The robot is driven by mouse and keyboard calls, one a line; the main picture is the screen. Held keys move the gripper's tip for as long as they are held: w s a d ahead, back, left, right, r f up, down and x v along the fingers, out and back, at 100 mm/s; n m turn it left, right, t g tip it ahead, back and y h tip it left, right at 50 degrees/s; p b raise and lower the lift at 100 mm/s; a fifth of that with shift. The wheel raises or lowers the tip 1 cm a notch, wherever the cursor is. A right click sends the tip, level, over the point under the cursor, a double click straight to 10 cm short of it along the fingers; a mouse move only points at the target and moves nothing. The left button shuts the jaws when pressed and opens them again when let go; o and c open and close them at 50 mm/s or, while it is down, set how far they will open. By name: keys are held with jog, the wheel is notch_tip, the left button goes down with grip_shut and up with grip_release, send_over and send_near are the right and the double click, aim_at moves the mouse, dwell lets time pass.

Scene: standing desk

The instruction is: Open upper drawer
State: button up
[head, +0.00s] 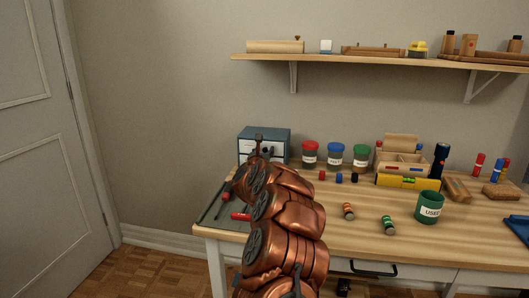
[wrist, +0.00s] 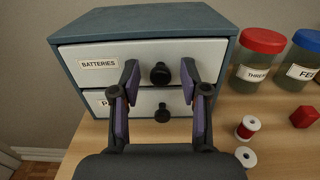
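The small blue-grey drawer box (head: 283,134) stands on the left of the desk; it fills much of the wrist view (wrist: 145,20). The white upper drawer (wrist: 200,50), labelled BATTERIES, looks shut. Its round black knob (wrist: 160,73) lies between my fingers. The lower drawer (wrist: 178,100) has a partly hidden label and its own black knob (wrist: 162,113); it also looks shut. My gripper (wrist: 160,76) is open, with one finger on each side of the upper knob and a gap on both sides. In the head view my arm hides part of the box.
Jars with a red lid (wrist: 263,40) and a blue lid (wrist: 308,39) stand right of the box. A grey tray (head: 214,212) is at the desk's left edge. A shelf (head: 360,62) hangs above.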

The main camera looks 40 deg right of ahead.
grip_shut()
